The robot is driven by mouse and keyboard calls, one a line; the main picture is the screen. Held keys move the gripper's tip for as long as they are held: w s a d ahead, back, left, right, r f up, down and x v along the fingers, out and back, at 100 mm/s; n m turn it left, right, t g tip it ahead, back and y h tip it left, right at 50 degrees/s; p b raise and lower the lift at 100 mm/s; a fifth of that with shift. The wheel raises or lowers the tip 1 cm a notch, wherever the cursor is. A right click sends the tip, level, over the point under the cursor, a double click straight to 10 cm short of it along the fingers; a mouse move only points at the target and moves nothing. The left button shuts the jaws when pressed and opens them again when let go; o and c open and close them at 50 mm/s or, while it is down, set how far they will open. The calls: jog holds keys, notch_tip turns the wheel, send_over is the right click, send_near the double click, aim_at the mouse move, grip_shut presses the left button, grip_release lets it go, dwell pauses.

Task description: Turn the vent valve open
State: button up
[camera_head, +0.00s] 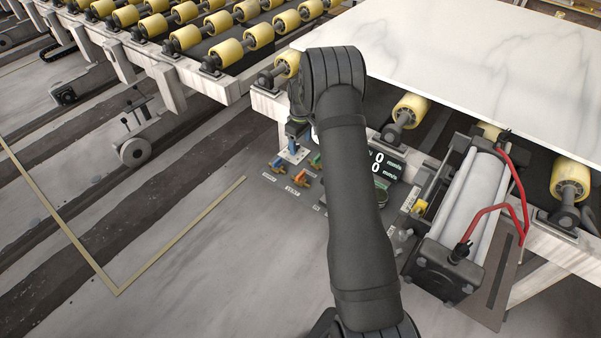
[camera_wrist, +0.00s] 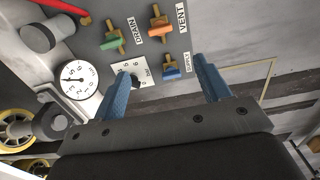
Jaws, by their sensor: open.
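The vent valve (camera_wrist: 160,25) is at the top middle of the wrist view, with an orange handle lying crosswise over a brass body and a VENT label beside it. In the head view its orange handle (camera_head: 301,180) shows on the grey panel. The green-handled drain valve (camera_wrist: 112,43) is left of it, and a blue-handled valve (camera_wrist: 172,72) is nearer my gripper. My gripper (camera_wrist: 162,68) is open and empty, its blue fingers wide apart; the vent valve lies beyond the fingertips, apart from them. In the head view my gripper (camera_head: 293,142) is partly hidden by my arm.
A dial gauge (camera_wrist: 78,80) and a black knob on a white scale plate (camera_wrist: 130,74) are close to the left finger. A cylinder with red hoses (camera_head: 470,205) stands right of the panel. A white slab (camera_head: 480,50) rests on yellow rollers behind. Open floor lies left.

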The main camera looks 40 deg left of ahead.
aim_at(300, 174)
notch_tip(300, 174, down, 16)
jog(key=shift+f, duration=0.2)
dwell(0.4)
jog(key=c, duration=1)
